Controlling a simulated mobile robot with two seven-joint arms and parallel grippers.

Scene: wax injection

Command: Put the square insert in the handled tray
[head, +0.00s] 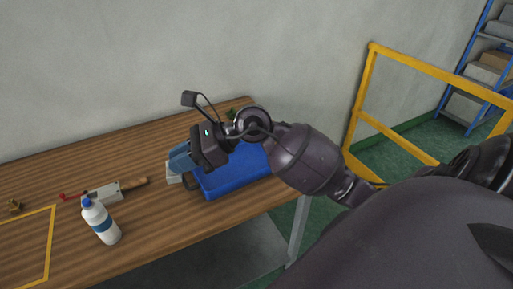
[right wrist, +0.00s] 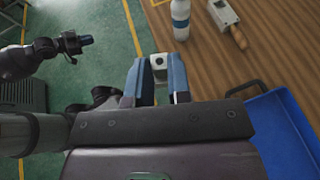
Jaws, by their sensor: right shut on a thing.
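The square insert is a light grey block with a dark round hole, seen in the right wrist view (right wrist: 159,66). My right gripper (right wrist: 154,82) is shut on it, with its blue fingers on either side. In the head view the insert (head: 173,173) shows as a pale piece below the fingers of my right gripper (head: 181,160). The blue handled tray (head: 235,185) lies on the table just right of the gripper, partly hidden by my right arm. Its dark handle and a blue corner show in the right wrist view (right wrist: 285,125). My left gripper (right wrist: 75,42) shows small at the left there; its jaws are unclear.
A white bottle with a blue band (head: 101,222) stands on the wooden table (head: 165,222). Behind it lie a grey tool with a wooden handle (head: 103,192) and a small red item (head: 70,197). A yellow rail (head: 420,68) stands at right.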

